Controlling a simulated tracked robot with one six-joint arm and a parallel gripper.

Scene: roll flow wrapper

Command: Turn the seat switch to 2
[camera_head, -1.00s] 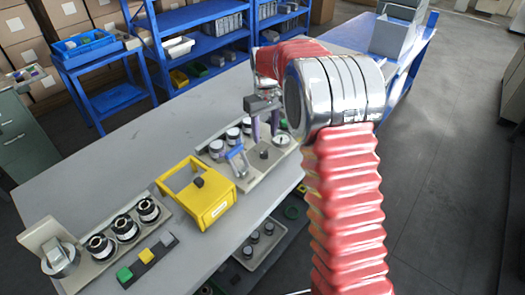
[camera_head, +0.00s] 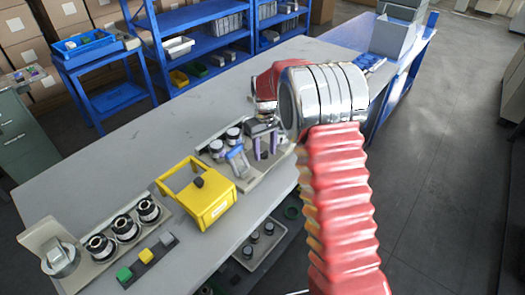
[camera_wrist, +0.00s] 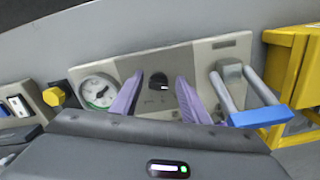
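The seat switch, a small black knob (camera_wrist: 158,82) on a beige plate (camera_wrist: 205,58), shows in the wrist view. A small white mark is on the knob, and the marks around it are too small to read. My gripper (camera_wrist: 158,98) has two purple fingers, spread apart, one on each side of the knob. I cannot tell whether they touch it. In the head view my gripper (camera_head: 265,153) is low over the panel and largely hides the switch.
A round gauge (camera_wrist: 97,91) is left of the knob in the wrist view. A blue-handled lever (camera_wrist: 262,117) is close on the right, with a yellow frame (camera_wrist: 288,75) beyond. In the head view the yellow frame (camera_head: 212,206) stands on the grey bench (camera_head: 100,180).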

